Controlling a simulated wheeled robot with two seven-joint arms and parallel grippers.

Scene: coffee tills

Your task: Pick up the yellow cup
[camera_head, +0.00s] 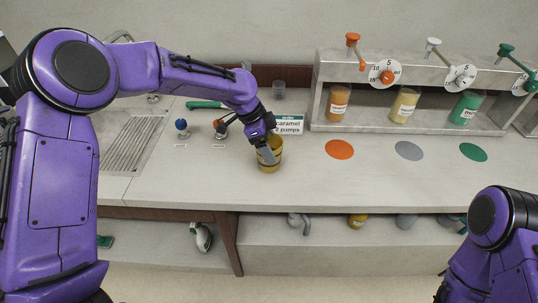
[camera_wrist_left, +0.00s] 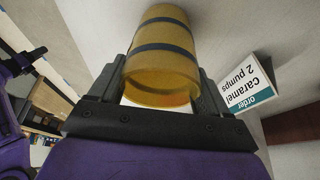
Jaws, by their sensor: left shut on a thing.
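The yellow cup (camera_head: 270,158) has dark bands and stands at about the middle of the counter in the head view. My left gripper (camera_head: 265,149) reaches down to it and is shut on it. In the left wrist view the yellow cup (camera_wrist_left: 162,60) fills the space between the two fingers of my left gripper (camera_wrist_left: 160,90), one finger on each side. I cannot tell whether its base touches the counter. My right arm shows at the lower right of the head view, but its gripper is out of the picture.
An order card (camera_head: 289,125) reading caramel, 2 pumps stands just behind the cup. A dispenser rack (camera_head: 420,122) with orange, yellow and green containers is at the back right. Orange (camera_head: 339,149), grey (camera_head: 409,150) and green (camera_head: 473,152) discs mark the counter. The front counter is clear.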

